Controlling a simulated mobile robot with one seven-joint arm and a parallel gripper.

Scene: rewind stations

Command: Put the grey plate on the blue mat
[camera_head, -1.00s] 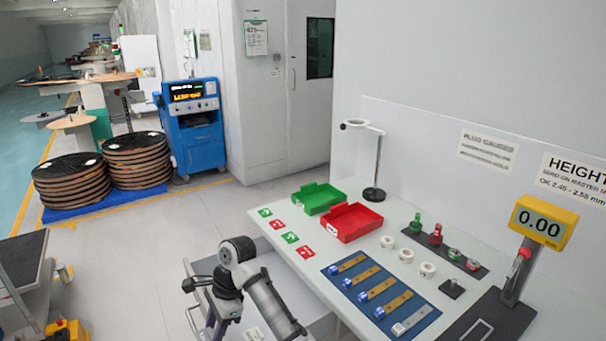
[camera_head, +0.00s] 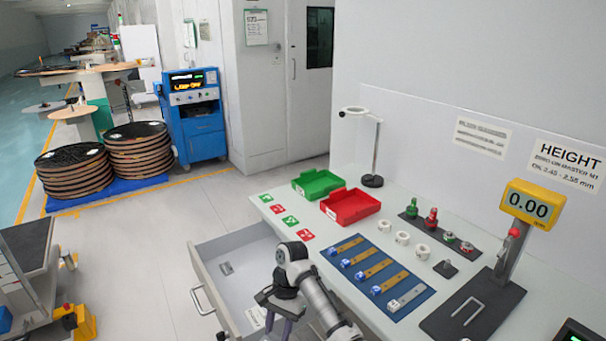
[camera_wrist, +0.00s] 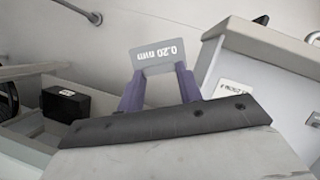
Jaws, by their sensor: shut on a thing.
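My gripper (camera_wrist: 160,80) is shut on a small grey plate (camera_wrist: 157,55) marked "0.20 mm", held between the purple fingertips in the wrist view; the marking reads upside down there. In the head view my gripper (camera_head: 279,318) is over the open drawer, left of the workbench top; the plate cannot be made out there. The blue mat (camera_head: 412,282) lies on the bench, right of my gripper. Several brass-coloured strips with blue-and-white ends lie across it in a row, with a grey one at the near end.
The open drawer (camera_head: 200,290) juts out from the bench, with a small grey item (camera_head: 226,268) inside. A green bin (camera_head: 317,184) and red bin (camera_head: 350,206) stand behind the mat. White rings (camera_head: 402,238) and a height gauge (camera_head: 527,210) are to its right.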

